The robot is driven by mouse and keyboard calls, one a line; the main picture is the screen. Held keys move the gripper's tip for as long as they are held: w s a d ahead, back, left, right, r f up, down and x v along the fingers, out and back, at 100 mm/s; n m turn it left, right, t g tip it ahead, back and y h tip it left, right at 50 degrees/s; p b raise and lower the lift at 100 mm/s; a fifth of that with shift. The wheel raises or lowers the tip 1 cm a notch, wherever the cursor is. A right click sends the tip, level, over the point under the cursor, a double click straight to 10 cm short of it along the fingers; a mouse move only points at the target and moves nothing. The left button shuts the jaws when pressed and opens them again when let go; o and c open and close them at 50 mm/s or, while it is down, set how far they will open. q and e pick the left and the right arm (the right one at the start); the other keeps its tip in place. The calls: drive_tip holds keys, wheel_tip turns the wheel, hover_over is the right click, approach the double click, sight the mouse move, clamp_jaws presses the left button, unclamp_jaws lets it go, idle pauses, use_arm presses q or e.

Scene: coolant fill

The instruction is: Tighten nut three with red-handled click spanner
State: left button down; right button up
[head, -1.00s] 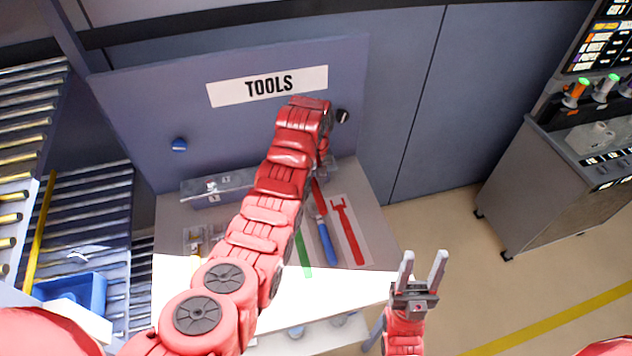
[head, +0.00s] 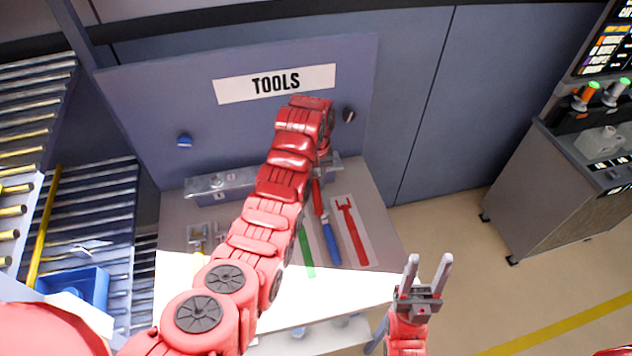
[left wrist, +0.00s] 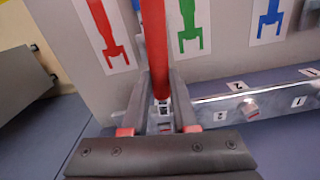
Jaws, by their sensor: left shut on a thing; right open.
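My left gripper (left wrist: 158,80) is shut on the red-handled click spanner (left wrist: 155,40) in the left wrist view. The spanner's small silver end (left wrist: 162,107) shows between the fingers, over the near end of the metal rail (left wrist: 205,107). Nut three is not clearly visible there; I cannot tell whether the spanner is on it. A silver nut (left wrist: 250,107) beside label 2 stands on the rail. In the head view the left wrist mostly hides the gripper, with a red piece of the spanner (head: 317,192) below. My right gripper (head: 428,260) is open and empty, right of the table.
The rail (head: 205,187) runs along the back of the table (head: 375,195) below the TOOLS panel (head: 350,80). A red spanner outline (head: 352,232) lies on the right. A blue bar (head: 330,240) and green strip (head: 306,252) lie near it. A grey cabinet (head: 545,180) stands right.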

use_arm(q)
drive_tip(key=shift+a, duration=0.15)
drive_tip(key=shift+s+a+m, duration=0.1)
drive_tip(key=shift+a+m, duration=0.45)
drive_tip(key=shift+m, duration=0.25)
drive_tip(key=shift+a+p, duration=0.15)
drive_tip(key=shift+p, duration=0.15)
drive_tip(key=shift+d+n, duration=0.3)
drive_tip(key=shift+d, duration=0.15)
drive_tip(key=shift+r, duration=0.15)
drive_tip(key=shift+r+p, duration=2.75)
drive_tip(key=shift+r, duration=0.15)
drive_tip(key=shift+f, duration=0.15)
